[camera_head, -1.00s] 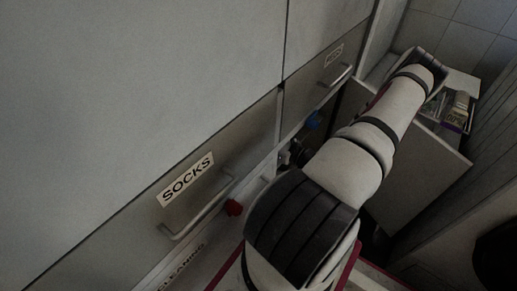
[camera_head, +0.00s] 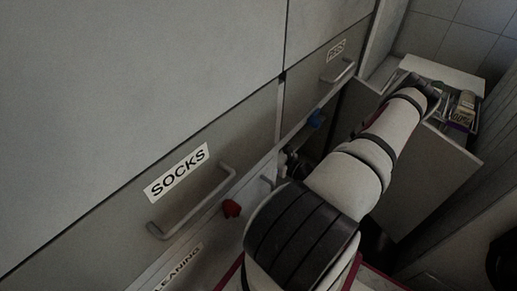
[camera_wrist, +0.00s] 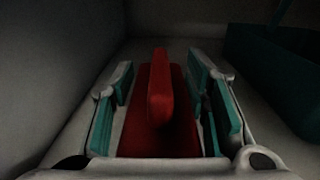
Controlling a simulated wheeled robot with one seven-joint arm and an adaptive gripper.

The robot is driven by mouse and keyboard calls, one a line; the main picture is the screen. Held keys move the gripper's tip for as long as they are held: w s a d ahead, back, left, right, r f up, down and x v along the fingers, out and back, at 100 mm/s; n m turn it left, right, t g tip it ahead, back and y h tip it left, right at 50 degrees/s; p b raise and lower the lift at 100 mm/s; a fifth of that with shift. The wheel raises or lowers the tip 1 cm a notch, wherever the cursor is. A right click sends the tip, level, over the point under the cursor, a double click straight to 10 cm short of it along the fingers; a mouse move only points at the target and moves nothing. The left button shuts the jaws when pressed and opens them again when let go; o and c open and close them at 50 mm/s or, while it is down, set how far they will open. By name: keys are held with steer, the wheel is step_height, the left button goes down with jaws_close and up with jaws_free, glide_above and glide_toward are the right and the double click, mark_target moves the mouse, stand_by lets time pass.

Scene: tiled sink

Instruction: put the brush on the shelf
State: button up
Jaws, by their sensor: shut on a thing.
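A red object, which I take for the brush (camera_wrist: 160,85), stands between the fingers of my gripper (camera_wrist: 160,72) in the wrist view. It has a raised red part and a wider, darker red base below it. My gripper has teal pads on both sides and is shut on it. In the head view my arm reaches to the far right, beside a pale surface (camera_head: 450,75). The fingers and the brush are hidden there. I cannot tell whether the brush touches a surface beneath it.
A dark teal container (camera_wrist: 285,75) stands at the right in the wrist view, with a grey wall on the left. In the head view, small boxed items (camera_head: 464,108) stand beside my arm's end.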

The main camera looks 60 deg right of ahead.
steer(key=shift+f, duration=0.1)
steer(key=o, duration=1.2)
steer(key=shift+o, duration=0.2)
steer(key=s+p, duration=0.3)
steer(key=s, duration=0.9)
steer(key=shift+a, duration=0.35)
steer(key=shift+r, duration=0.2)
